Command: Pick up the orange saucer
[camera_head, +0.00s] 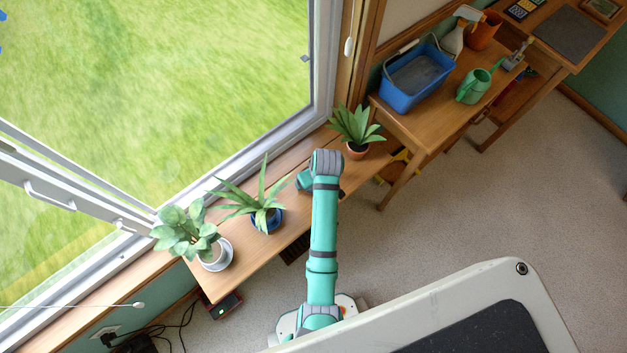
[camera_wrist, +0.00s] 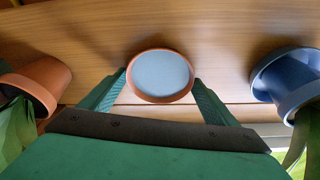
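The orange saucer (camera_wrist: 160,98) shows in the wrist view as a round dish with an orange rim and a pale grey-blue inside. It is at the wooden shelf (camera_wrist: 215,25). My gripper (camera_wrist: 160,84) is open, with its green fingers spread on the saucer's left and right sides. The fingertips are very close to the rim; I cannot tell whether they touch it. In the head view my teal arm reaches to the plant shelf (camera_head: 212,287), and its end hides the saucer and the gripper fingers.
A terracotta pot (camera_wrist: 45,83) and a blue pot (camera_wrist: 290,85) flank the saucer in the wrist view. In the head view, a white potted plant (camera_head: 212,254) stands at the shelf's near end. The window (camera_head: 322,60) runs along the shelf. A blue tub (camera_head: 408,95) sits on another table.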

